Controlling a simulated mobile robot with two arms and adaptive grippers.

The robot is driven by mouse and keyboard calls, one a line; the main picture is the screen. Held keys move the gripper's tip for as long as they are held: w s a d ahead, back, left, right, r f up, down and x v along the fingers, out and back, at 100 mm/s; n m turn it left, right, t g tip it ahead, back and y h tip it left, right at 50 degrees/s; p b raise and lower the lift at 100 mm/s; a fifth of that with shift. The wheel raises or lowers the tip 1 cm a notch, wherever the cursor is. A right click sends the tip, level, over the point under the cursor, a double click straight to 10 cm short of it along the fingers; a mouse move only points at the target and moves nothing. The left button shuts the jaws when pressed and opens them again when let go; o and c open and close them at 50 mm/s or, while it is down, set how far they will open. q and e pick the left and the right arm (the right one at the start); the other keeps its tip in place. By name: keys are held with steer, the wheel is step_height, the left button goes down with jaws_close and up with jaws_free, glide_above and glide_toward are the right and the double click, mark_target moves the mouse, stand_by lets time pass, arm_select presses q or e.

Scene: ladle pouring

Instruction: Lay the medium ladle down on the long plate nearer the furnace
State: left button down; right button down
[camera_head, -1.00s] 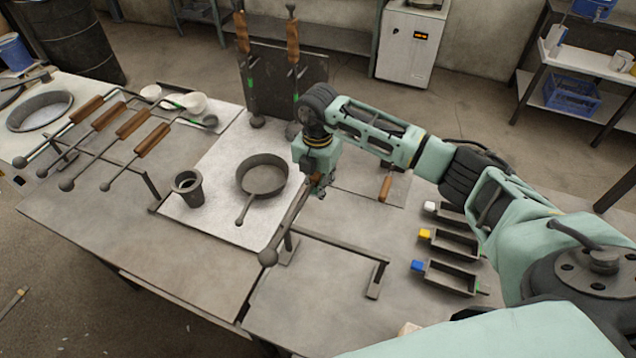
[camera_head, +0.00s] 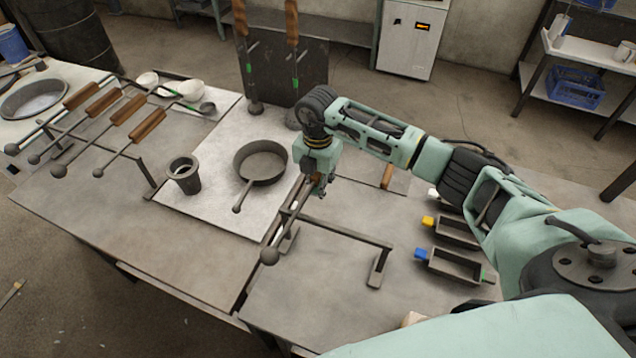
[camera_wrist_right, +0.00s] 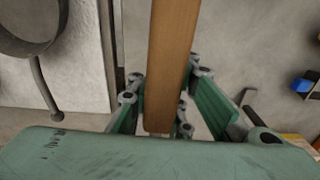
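My right gripper (camera_head: 318,188) is shut on the brown wooden handle (camera_wrist_right: 173,60) of a ladle, which runs between its fingers in the wrist view. A pale flat plate (camera_head: 215,212) lies left of the gripper. The furnace is not clearly identifiable; a round-mouthed vessel (camera_head: 36,98) stands far left. My left gripper is out of view.
A round pan (camera_head: 262,163) and dark cup (camera_head: 184,175) stand on the pale plate. Several wooden-handled ladles (camera_head: 115,118) lie on the left rack. Two tools lean on an upright dark panel (camera_head: 310,68). Moulds (camera_head: 455,265) stand at right. The near-left tabletop (camera_head: 130,215) is bare.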

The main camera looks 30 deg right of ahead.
steer(key=shift+r, duration=0.1)
steer(key=shift+f, duration=0.2)
steer(key=c, duration=1.6)
jaws_free()
steer(key=shift+o, duration=0.3)
steer(key=shift+s+f, duration=0.1)
step_height(320, 180, up, 12)
steer(key=shift+f, duration=0.15)
step_height(320, 180, up, 7)
steer(key=p, duration=0.4)
steer(key=shift+r, duration=0.2)
